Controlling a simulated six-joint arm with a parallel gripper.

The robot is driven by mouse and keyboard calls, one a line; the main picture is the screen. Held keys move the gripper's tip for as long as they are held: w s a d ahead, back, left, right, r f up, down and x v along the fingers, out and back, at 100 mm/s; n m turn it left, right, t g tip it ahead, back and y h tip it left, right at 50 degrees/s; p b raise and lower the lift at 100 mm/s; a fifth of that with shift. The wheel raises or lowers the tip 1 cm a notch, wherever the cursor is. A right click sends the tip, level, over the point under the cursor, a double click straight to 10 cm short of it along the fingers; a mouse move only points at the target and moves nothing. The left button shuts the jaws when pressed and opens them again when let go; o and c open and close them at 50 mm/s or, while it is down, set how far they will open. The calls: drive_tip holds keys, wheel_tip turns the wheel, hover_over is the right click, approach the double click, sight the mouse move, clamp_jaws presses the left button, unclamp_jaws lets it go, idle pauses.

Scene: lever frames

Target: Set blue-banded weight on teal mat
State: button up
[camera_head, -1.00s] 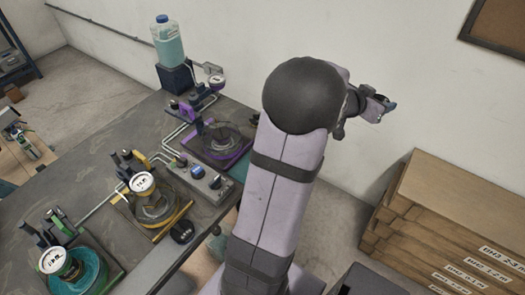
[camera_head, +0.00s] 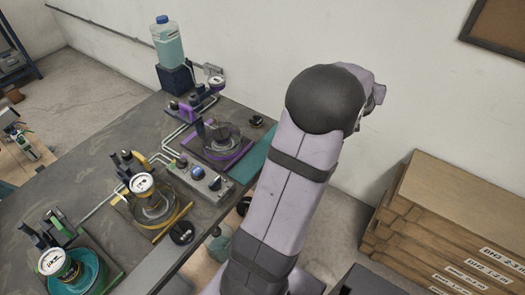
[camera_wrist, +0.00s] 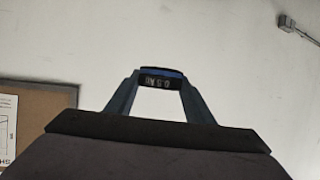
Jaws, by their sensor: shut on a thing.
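The blue-banded weight (camera_wrist: 164,79) is a small dark disc with a blue rim and pale lettering in the wrist view. My gripper (camera_wrist: 158,88) is shut on it, with one finger at each side, against a background of bare wall. In the head view my gripper and the weight are hidden behind my arm. The teal mat (camera_head: 259,157) shows as a teal strip at the right edge of the workbench, partly covered by my arm.
Purple, yellow and green-teal lever stations stand along the workbench (camera_head: 70,190). A small black weight (camera_head: 256,121) sits by the mat's far end, and another black disc (camera_head: 182,232) lies near the front edge. A bottle (camera_head: 167,43) stands at the back; stacked boxes (camera_head: 440,225) are at right.

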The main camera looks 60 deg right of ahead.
drive_tip(key=w+a+f+n+t+y, duration=0.2)
drive_tip(key=w+a+n+t, duration=0.15)
drive_tip(key=w, duration=0.35)
drive_tip(key=w+a+f+n+t+y, duration=0.1)
drive_tip(key=w+a+n+t+y, duration=0.2)
drive_tip(key=w, duration=0.4)
drive_tip(key=w+a+f+n+t+y, duration=0.2)
drive_tip(key=w+a+f+n+y, duration=0.1)
drive_tip(key=a, duration=0.5)
wheel_tip(320, 180, down, 2)
drive_tip(key=shift+w+a+f+n+t, duration=0.25)
drive_tip(key=shift+w+a+n+t, duration=0.15)
drive_tip(key=shift+w+n, duration=0.4)
drive_tip(key=shift+w+m, duration=0.15)
drive_tip(key=shift+m, duration=0.1)
drive_tip(key=shift+d+f+p, duration=0.1)
drive_tip(key=shift+f+p, duration=0.6)
drive_tip(key=shift+f, duration=4.35)
drive_tip(key=shift+f, duration=0.2)
drive_tip(key=o, duration=1.5)
